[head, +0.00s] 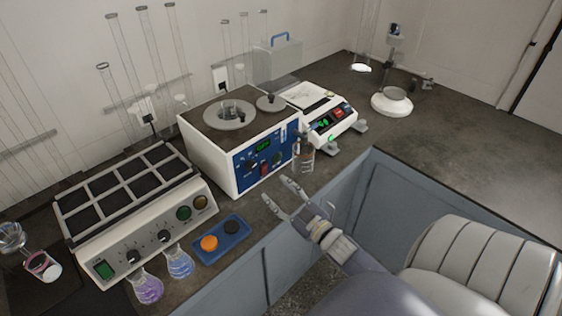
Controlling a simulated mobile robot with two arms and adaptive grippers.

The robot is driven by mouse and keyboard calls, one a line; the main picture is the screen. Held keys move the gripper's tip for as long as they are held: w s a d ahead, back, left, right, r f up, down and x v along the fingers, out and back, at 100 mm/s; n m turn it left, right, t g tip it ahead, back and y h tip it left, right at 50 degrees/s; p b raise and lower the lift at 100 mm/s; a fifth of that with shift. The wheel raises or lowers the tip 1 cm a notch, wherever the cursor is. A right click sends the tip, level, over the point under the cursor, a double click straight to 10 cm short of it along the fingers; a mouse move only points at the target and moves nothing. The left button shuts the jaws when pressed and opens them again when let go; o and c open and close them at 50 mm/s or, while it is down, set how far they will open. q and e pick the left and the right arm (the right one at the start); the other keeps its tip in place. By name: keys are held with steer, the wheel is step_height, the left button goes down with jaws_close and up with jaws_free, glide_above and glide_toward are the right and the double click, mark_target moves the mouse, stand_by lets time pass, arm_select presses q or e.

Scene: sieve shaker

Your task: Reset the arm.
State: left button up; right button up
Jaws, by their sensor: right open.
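My right gripper (279,195) is open and empty. It is over the front edge of the bench, in front of the white and blue water bath (212,150). Its arm comes in from the lower right. A glass beaker (304,158) stands near the right front corner of the bath, a little beyond the fingertips, and looks apart from them. My left gripper does not show. No sieve shaker can be made out for certain.
A multi-plate heater (125,205) stands at left, with purple (148,289) and blue (179,264) flasks and a blue tray (222,241) in front. A balance (325,113) stands right of the bath. The bench (455,125) at far right is mostly clear.

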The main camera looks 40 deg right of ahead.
steer(key=shift+s, duration=0.15)
stand_by(0.5)
steer(key=s+a+f+m+g+h, duration=0.2)
steer(key=s+a+f+m+g, duration=0.1)
steer(key=s+a+f+g, duration=0.5)
steer(key=s+a+r+g+y, duration=0.1)
steer(key=s+a+r+g, duration=0.2)
steer(key=s, duration=0.4)
steer(key=s+a+r+g+y, duration=0.1)
steer(key=s+a+g, duration=0.3)
steer(key=s+a, duration=0.2)
step_height(320, 180, down, 28)
steer(key=s+g+b, duration=0.1)
steer(key=s, duration=0.2)
steer(key=s+d+f+g+b, duration=0.1)
steer(key=s+d+f, duration=0.2)
steer(key=s+f, duration=1.3)
steer(key=shift+s+f+n, duration=0.25)
steer(key=shift+f+n, duration=0.05)
steer(key=shift+f, duration=0.1)
